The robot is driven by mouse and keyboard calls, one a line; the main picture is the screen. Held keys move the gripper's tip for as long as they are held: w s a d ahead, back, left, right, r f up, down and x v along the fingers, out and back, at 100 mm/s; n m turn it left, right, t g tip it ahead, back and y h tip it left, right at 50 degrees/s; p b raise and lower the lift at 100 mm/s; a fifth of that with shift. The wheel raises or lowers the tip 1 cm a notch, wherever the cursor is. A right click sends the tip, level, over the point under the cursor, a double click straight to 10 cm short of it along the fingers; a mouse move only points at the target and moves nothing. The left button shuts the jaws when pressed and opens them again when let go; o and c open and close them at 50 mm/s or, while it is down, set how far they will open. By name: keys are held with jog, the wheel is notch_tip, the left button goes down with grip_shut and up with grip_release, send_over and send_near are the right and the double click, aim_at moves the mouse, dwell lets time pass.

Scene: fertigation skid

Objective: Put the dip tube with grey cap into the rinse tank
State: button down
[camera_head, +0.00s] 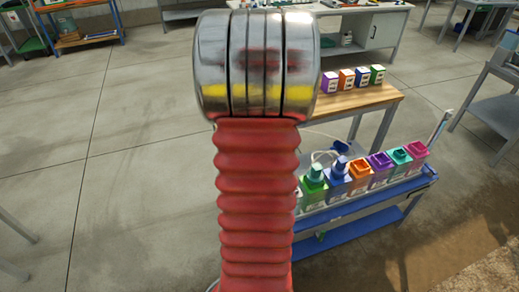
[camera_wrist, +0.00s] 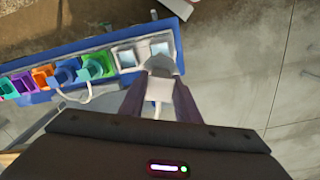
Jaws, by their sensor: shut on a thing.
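The cap is seen from above, and the tube's lower end is hidden. Beyond it, at the right end of the blue bench, are two pale square openings (camera_wrist: 127,57). I cannot tell which is the rinse tank or whether the tube is over either one. In the head view my arm hides my gripper, the grey cap and that bench end.
The blue bench (camera_head: 370,198) carries a row of coloured tanks, including orange (camera_head: 360,173), purple (camera_head: 381,164) and magenta (camera_head: 416,152). Blue (camera_head: 340,168) and green (camera_head: 314,178) capped tubes stand in two tanks. A wooden table (camera_head: 370,98) with small boxes stands behind.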

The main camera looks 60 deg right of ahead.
jog(key=shift+f, duration=0.2)
jog(key=shift+f, duration=8.9)
jog(key=c, duration=1.3)
grip_release()
jog(key=shift+o, duration=0.2)
jog(key=shift+r, duration=0.15)
notch_tip(320, 180, up, 13)
jog(key=shift+r, duration=0.2)
